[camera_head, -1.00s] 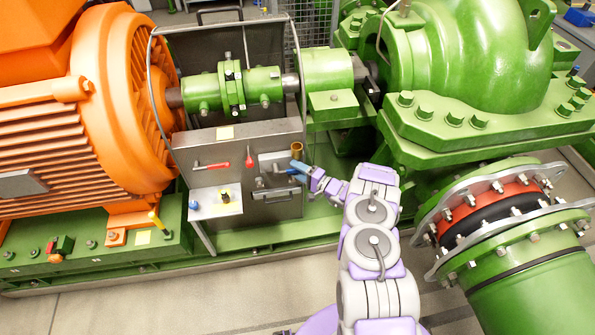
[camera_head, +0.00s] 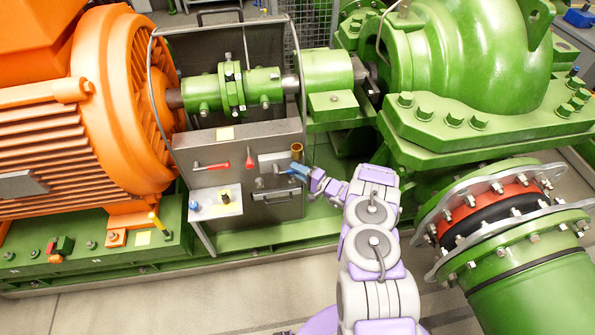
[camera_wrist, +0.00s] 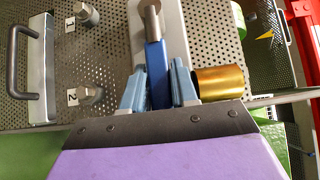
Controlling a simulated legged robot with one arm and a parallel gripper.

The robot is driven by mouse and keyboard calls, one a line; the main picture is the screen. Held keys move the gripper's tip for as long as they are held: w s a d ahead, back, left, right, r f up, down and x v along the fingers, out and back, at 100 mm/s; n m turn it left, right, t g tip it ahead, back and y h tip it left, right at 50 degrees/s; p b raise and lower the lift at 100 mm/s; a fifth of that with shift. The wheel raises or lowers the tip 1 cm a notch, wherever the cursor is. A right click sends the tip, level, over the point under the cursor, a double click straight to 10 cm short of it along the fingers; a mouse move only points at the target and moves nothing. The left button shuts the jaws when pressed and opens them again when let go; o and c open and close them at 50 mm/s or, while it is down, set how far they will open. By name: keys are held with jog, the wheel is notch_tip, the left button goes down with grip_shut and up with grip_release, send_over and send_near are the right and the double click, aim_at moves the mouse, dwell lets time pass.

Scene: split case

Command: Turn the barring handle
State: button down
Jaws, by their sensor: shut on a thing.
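The barring handle (camera_wrist: 155,62) has a blue grip with a round metal end at its far tip. In the wrist view it stands upright between the two light-blue fingers of my gripper (camera_wrist: 158,80), which are shut on it. In the head view my gripper (camera_head: 301,173) is at the right side of the grey panel box, beside the brass cylinder. There the fingers and the blue grip are small and hard to tell apart. The handle's pivot is not clear in either view.
The brass cylinder (camera_wrist: 219,86) is close to the right finger. A grey pull handle (camera_wrist: 22,62) and bolts marked 1 and 2 are to the left. Red levers (camera_head: 249,161) sit on the box (camera_head: 275,213). A green pump (camera_head: 470,60) and orange motor (camera_head: 120,100) flank it.

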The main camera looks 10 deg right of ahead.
jog(key=shift+a+r+n+g+h+p, duration=0.1)
jog(key=shift+r+n+g+h+p, duration=0.5)
jog(key=shift+p, duration=0.3)
jog(key=shift+r+n+h+p, duration=0.3)
jog(key=shift+r+n, duration=0.1)
jog(key=shift+r, duration=0.1)
jog(key=shift+s+a, duration=0.1)
jog(key=shift+f, duration=0.15)
jog(key=c, duration=1)
grip_release()
jog(key=shift+o, duration=0.2)
jog(key=p+v, duration=0.3)
jog(key=v, duration=1.4)
jog(key=shift+d+r, duration=0.2)
jog(key=shift+d, duration=0.05)
